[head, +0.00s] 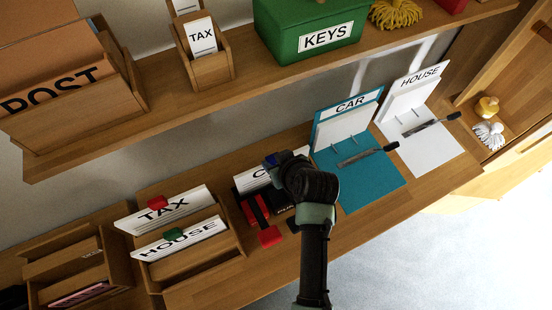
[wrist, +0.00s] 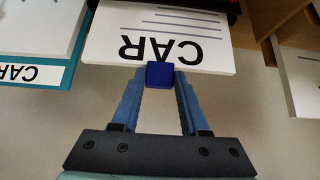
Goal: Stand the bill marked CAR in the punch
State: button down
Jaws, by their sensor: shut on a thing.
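The white bill marked CAR (wrist: 160,45) fills the top middle of the wrist view, its lettering upside down. My gripper (wrist: 160,82) is shut on the blue block (wrist: 160,74) at the bill's lettered edge. In the head view the bill (head: 252,180) is partly hidden behind my gripper (head: 275,161). The punch (head: 257,210), black with red parts, stands on the desk just below the bill. A dark edge borders the bill's far end in the wrist view. I cannot tell whether the bill's lower edge is seated in the punch.
Left of the punch, a wooden rack (head: 205,262) holds TAX (head: 160,209) and HOUSE (head: 180,239) bills. To the right lie a blue CAR folder (head: 368,190) and a white HOUSE folder (head: 432,155). A shelf (head: 165,112) with boxes runs above the desk.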

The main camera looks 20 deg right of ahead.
jog(key=shift+f, duration=0.45)
grip_release()
dwell(0.3)
notch_tip(320, 180, up, 8)
jog(key=p, duration=0.7)
jog(key=shift+s+f, duration=0.1)
dwell(0.7)
